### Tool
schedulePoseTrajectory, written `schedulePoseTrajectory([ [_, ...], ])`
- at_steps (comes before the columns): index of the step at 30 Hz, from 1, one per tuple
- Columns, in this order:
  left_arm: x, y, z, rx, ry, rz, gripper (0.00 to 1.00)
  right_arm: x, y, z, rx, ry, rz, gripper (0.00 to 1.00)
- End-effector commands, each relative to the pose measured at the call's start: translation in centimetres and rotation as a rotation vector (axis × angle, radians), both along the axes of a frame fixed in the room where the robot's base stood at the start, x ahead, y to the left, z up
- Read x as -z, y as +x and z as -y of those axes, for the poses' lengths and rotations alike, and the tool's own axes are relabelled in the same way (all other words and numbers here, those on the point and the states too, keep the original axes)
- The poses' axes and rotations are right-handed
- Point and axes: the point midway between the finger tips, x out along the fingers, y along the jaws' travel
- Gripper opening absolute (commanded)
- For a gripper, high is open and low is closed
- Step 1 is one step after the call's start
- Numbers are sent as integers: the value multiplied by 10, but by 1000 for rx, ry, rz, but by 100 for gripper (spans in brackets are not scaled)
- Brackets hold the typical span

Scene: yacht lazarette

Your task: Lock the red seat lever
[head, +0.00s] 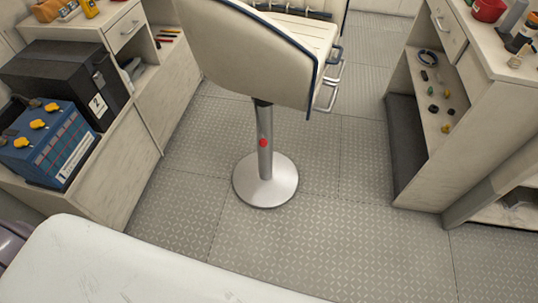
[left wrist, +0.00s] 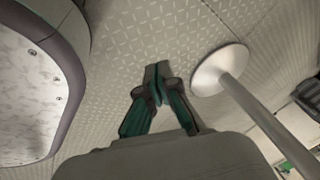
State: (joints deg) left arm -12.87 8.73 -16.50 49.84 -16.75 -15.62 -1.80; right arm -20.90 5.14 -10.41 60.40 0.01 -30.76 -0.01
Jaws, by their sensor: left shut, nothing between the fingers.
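The red seat lever (head: 263,142) is a small red knob on the front of the grey metal seat post (head: 265,160). The post rises from a round base (head: 265,181) to a cream seat (head: 245,45) with dark blue trim. In the left wrist view my left gripper (left wrist: 158,68) has its fingertips together with nothing between them. It is over the floor, to the left of the round base (left wrist: 218,69) and apart from it. The red lever does not show in that view. Neither gripper shows in the head view.
A blue battery (head: 50,145) and a black box (head: 65,80) stand on a low bench at left. A wooden cabinet (head: 480,80) with shelves stands at right. The patterned floor (head: 330,215) around the seat base is clear.

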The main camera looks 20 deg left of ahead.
Motion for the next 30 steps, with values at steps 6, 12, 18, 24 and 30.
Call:
schedulePoseTrajectory([
  [6,-22,128,8,299,175,259,0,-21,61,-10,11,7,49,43],
  [12,-75,217,28,524,370,501,0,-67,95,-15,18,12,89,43],
  [18,-144,277,57,697,590,750,0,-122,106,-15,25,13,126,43],
  [24,-206,301,84,791,769,946,0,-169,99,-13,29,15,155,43],
  [30,-239,305,97,822,858,1039,0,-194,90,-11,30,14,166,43],
])
